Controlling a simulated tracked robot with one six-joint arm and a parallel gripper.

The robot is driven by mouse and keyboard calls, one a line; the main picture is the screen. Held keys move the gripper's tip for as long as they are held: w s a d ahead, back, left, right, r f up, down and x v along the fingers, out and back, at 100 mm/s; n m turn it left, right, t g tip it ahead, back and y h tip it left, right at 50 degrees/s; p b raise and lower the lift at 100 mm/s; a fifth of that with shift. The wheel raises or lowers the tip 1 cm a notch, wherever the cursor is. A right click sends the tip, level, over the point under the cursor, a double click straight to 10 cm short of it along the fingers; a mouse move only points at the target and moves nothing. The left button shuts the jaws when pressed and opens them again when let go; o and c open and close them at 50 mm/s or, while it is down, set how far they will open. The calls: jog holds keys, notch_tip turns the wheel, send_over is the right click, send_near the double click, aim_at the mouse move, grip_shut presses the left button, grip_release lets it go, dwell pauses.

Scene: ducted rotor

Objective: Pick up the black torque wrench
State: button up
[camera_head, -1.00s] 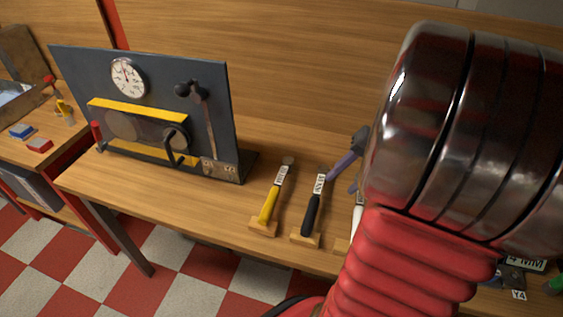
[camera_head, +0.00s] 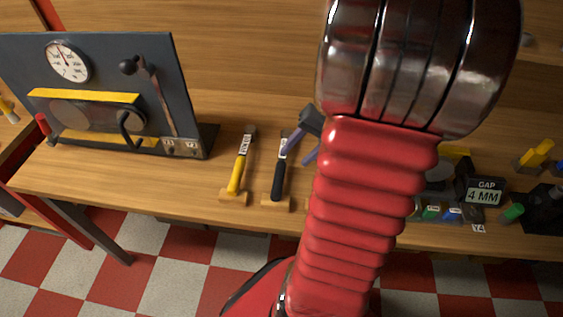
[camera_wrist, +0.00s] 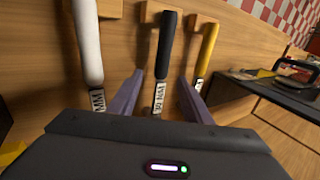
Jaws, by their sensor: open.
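The black torque wrench (camera_head: 278,181) lies on the wooden bench, its black handle toward the front on a small wooden block and its white label end toward the back. In the wrist view the black wrench (camera_wrist: 165,50) runs between my two purple fingers, its label low in the picture near the gripper body. My gripper (camera_wrist: 160,76) is open, one finger on each side of the wrench, with a visible space on both sides. In the head view my gripper (camera_head: 303,148) is by the wrench's label end, partly hidden by my arm. I cannot tell its exact height.
A yellow-handled wrench (camera_head: 239,174) lies to the left, close by; a white-handled wrench (camera_wrist: 87,45) lies on the other side. A dark panel with a gauge (camera_head: 95,95) stands at the left. A "GAP 4 MM" block (camera_head: 484,190) and small parts sit at the right.

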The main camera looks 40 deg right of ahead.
aim_at(284, 167)
jog(key=shift+x, duration=1.1)
jog(key=shift+f, duration=0.1)
jog(key=shift+a+x, duration=0.2)
jog(key=shift+x, duration=2.3)
jog(key=shift+c, duration=0.6)
grip_shut()
